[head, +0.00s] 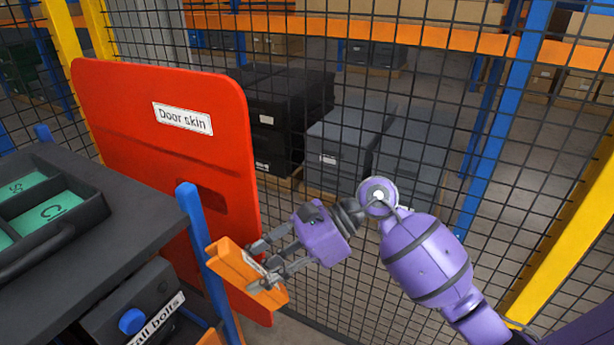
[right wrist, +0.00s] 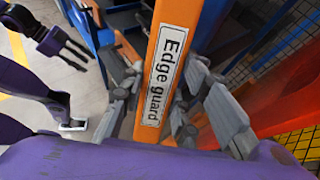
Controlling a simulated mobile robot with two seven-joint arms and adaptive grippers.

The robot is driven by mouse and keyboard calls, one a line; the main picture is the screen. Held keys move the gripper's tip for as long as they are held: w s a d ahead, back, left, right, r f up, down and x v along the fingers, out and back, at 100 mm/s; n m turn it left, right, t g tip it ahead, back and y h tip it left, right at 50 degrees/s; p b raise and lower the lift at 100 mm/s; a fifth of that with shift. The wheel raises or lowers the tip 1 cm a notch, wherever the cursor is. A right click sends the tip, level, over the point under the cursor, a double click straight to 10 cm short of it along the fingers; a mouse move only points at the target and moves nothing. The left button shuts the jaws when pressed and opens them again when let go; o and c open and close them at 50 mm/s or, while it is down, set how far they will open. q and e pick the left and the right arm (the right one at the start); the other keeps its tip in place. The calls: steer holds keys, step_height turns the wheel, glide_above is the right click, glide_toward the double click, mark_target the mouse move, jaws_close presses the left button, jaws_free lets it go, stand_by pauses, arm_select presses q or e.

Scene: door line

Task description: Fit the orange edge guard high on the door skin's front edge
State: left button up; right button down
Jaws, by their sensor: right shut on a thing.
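The red door skin (head: 125,115) stands upright at the left of the head view, with a white "Door skin" label; its right edge runs down behind the orange edge guard (head: 232,265). My right gripper (head: 262,268) is shut on the guard, which is tilted and overlaps the lower part of that edge in the picture. I cannot tell whether they touch. In the right wrist view the guard (right wrist: 181,20) shows its "Edge guard" label between my fingers, with the red door skin (right wrist: 285,112) to the right. My left gripper (right wrist: 62,43) is at upper left there, empty, its fingers apart.
A dark bench (head: 130,225) with a divided tray (head: 95,205) stands at left, with a blue post (head: 197,235) between it and the door skin. A bolt bin (head: 125,305) is below. A black mesh fence with yellow posts (head: 575,230) closes the back and right.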

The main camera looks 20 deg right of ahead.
steer(key=w+d+r+m+t, duration=0.5)
steer(key=d+r+m+t, duration=0.15)
steer(key=t, duration=0.25)
steer(key=m+t+h, duration=0.2)
steer(key=m+t, duration=0.1)
steer(key=t, duration=0.1)
glide_toward(253, 169)
arm_select(q)
steer(key=shift+w+d+r+p, duration=0.1)
steer(key=shift+w+r+p, duration=0.3)
steer(key=shift+r+p, duration=0.1)
arm_select(e)
steer(key=shift+f+x, duration=0.2)
steer(key=shift+x, duration=2.2)
steer(key=shift+d, duration=0.1)
arm_select(q)
steer(key=shift+w+r, duration=0.15)
steer(key=shift+r, duration=0.1)
arm_select(e)
steer(key=shift+r, duration=0.1)
arm_select(q)
steer(key=shift+w+r, duration=0.15)
steer(key=shift+r, duration=0.05)
arm_select(e)
steer(key=shift+w+a, duration=0.2)
